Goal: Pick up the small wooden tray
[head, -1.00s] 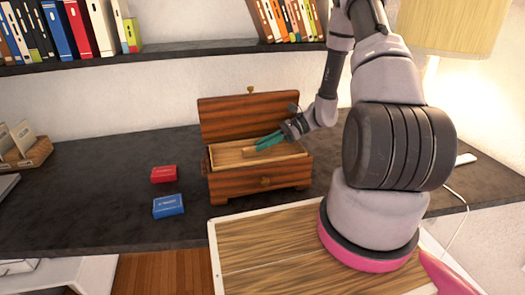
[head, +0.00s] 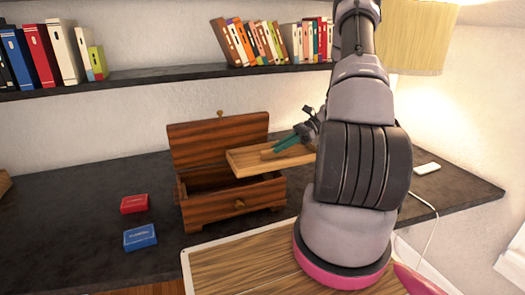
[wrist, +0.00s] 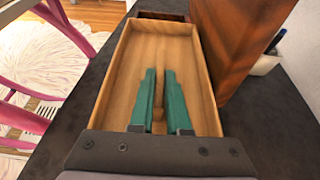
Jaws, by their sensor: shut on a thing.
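The small wooden tray (head: 246,161) is light brown, shallow and rectangular. It is in the air above and to the right of the open dark wooden box (head: 222,211), slightly tilted in the head view. My gripper (head: 284,144) has its teal fingers inside the tray. In the wrist view the tray (wrist: 135,52) fills the middle. There, my gripper's fingers (wrist: 159,74) are closed on a thin wooden piece along the tray's centre line. The box's hinged lid (head: 210,142) stands raised at the back. The box's inside looks dark, and the tray hides part of it.
A red box (head: 134,204) and a blue box (head: 140,237) lie on the dark desk (head: 85,215) left of the wooden box. A shelf with books (head: 262,42) runs above. A lamp (head: 418,38) and a white phone-like item (head: 427,168) are at the right.

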